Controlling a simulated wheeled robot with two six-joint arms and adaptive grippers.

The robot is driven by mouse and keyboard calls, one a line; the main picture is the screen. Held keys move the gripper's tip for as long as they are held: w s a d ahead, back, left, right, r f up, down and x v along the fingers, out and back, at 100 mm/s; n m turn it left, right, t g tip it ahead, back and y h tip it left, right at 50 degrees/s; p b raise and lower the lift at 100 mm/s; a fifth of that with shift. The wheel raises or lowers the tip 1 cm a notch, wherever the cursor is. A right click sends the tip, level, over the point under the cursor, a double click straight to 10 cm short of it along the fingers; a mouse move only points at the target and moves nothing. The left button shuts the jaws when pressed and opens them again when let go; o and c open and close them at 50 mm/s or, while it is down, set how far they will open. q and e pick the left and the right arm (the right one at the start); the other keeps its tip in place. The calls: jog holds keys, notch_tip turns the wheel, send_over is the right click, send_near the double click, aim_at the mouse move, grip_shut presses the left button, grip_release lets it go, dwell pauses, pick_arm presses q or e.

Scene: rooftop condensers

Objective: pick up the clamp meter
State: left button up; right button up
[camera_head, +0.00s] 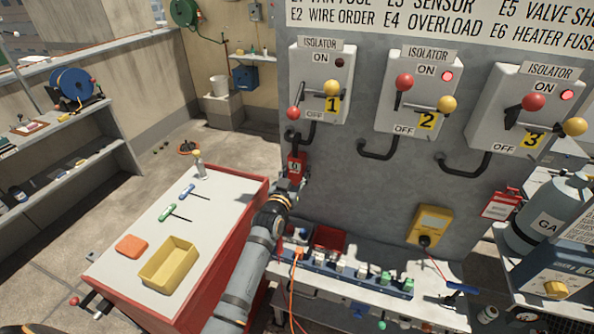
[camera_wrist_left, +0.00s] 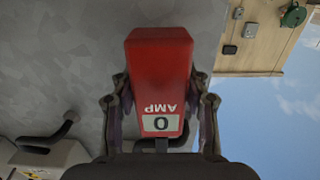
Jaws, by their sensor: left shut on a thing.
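The clamp meter (camera_wrist_left: 160,65) is a red block with a small display reading 0 and the word AMP, upside down in the left wrist view. In the head view the clamp meter (camera_head: 296,166) shows small in front of the grey panel, below isolator 1. My left gripper (camera_head: 292,186) is shut on it, with a finger on each side in the left wrist view. The meter is held up above the level of the bench. I cannot tell whether it touches the panel. My right gripper is not in view.
A red cart (camera_head: 132,234) with a yellow tray (camera_head: 168,264), an orange block and two screwdrivers stands left of my left arm. Isolator boxes with levers (camera_head: 318,84) line the panel. A low bench below holds a blue strip (camera_head: 345,273) and a red bin.

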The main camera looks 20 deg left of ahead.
aim_at(295, 167)
pick_arm(q)
notch_tip(295, 167, up, 3)
jog(key=shift+r+b, duration=0.1)
jog(key=shift+b, duration=0.55)
jog(key=s+b, duration=0.4)
jog(key=s, duration=1.4)
jog(key=shift+a+r, duration=0.15)
jog(key=shift+a, duration=0.15)
jog(key=shift+w, duration=0.15)
